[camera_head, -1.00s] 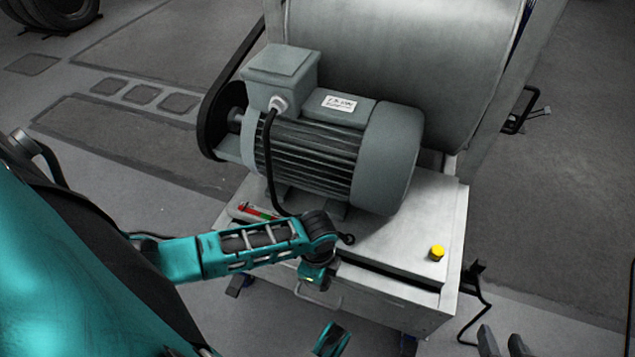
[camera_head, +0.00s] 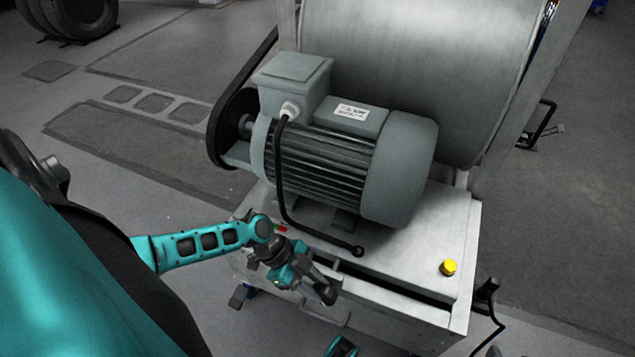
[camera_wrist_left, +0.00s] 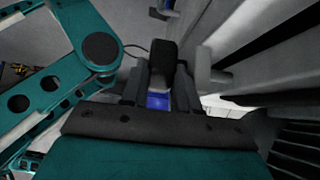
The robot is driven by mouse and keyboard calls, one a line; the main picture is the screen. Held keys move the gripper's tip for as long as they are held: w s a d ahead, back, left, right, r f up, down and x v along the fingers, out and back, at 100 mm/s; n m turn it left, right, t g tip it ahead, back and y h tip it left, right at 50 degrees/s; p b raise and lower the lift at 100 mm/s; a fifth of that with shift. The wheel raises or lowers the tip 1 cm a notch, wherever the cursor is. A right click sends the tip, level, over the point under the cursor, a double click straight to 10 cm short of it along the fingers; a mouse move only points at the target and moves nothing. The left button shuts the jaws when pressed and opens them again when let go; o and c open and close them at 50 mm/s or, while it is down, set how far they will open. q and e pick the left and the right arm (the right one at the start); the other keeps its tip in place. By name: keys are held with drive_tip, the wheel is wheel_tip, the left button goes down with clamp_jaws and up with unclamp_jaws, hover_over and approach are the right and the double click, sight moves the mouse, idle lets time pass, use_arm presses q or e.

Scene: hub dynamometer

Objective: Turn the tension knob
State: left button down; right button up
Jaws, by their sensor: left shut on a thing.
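My left gripper (camera_head: 326,292) reaches the front of the grey cabinet, just below its top edge, pointing down and to the right. In the left wrist view its two dark fingers (camera_wrist_left: 160,88) are closed on the sides of a dark, blocky piece (camera_wrist_left: 161,62). This piece seems to be the tension knob, though no marking on it shows. In the head view the gripper hides it. My right gripper does not clearly show; only a teal piece of my body appears at the bottom edge.
The cabinet top (camera_head: 400,262) carries a large grey motor (camera_head: 330,160) with a black cable and a yellow button (camera_head: 448,267) at the right. A big roller (camera_head: 420,70) stands behind. A handle (camera_head: 326,316) is on the cabinet front.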

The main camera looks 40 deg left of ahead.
use_arm(q)
drive_tip(key=h, duration=0.1)
drive_tip(key=f+h, duration=0.1)
drive_tip(key=h, duration=0.1)
drive_tip(key=shift+a+t, duration=0.3)
drive_tip(key=shift+t, duration=0.1)
drive_tip(key=shift+f+h, duration=0.15)
drive_tip(key=shift+h, duration=0.65)
drive_tip(key=shift+s+f+t+h, duration=0.2)
drive_tip(key=shift+t+h, duration=0.2)
drive_tip(key=shift+h, duration=0.3)
drive_tip(key=c, duration=1.2)
unclamp_jaws()
drive_tip(key=shift+o, duration=0.4)
drive_tip(key=shift+w+a, duration=0.1)
drive_tip(key=shift+r+y, duration=0.2)
drive_tip(key=shift+y, duration=0.1)
